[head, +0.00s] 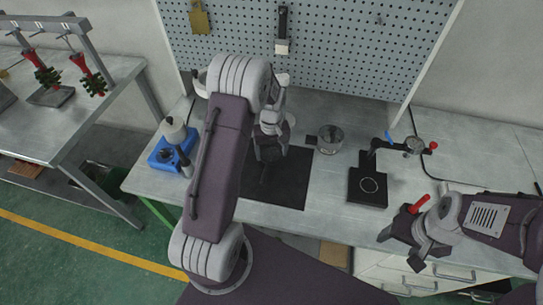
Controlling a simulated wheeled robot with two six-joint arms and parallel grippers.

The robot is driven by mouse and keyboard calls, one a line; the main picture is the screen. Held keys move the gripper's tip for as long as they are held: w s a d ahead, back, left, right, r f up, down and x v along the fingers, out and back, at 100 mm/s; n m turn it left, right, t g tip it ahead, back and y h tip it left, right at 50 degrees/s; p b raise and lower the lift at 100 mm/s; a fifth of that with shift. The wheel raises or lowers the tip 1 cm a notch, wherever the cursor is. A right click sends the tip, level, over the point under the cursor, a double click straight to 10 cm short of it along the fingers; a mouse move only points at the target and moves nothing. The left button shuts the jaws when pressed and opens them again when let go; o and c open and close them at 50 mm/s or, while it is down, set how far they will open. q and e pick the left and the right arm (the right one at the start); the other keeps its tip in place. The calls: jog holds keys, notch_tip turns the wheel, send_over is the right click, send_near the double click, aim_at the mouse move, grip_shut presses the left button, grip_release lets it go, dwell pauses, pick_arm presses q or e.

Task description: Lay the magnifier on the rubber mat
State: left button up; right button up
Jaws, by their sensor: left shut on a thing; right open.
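The rubber mat (291,190) is a flat black sheet on the middle of the workbench, partly hidden by my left arm. My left gripper (269,150) is over the mat's far left part, pointing down and shut on a dark thing, which I take to be the magnifier. The arm and gripper hide most of it, and I cannot tell whether it touches the mat. My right gripper (408,245) is open near the bench's front edge at the right, away from the mat.
A blue device (171,155) stands at the left. A metal pot (330,138) is behind the mat's right edge. A red handle (418,204) shows beside my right gripper. A pegboard (345,45) rises behind.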

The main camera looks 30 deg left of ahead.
aim_at(271, 156)
pick_arm(q)
jog(key=shift+w+f, duration=0.1)
jog(key=shift+f, duration=1.2)
jog(key=shift+f, duration=0.15)
jog(key=o, duration=1.5)
jog(key=shift+c, duration=0.2)
notch_tip(271, 156, up, 12)
jog(key=s+d+m, duration=0.3)
jog(key=s+d, duration=0.1)
jog(key=s, duration=0.4)
jog(key=s+d+m+t, duration=0.1)
jog(key=s+d+m, duration=0.3)
jog(key=s, duration=0.4)
jog(key=shift+s+f+m, duration=0.25)
jog(key=shift+m, duration=0.05)
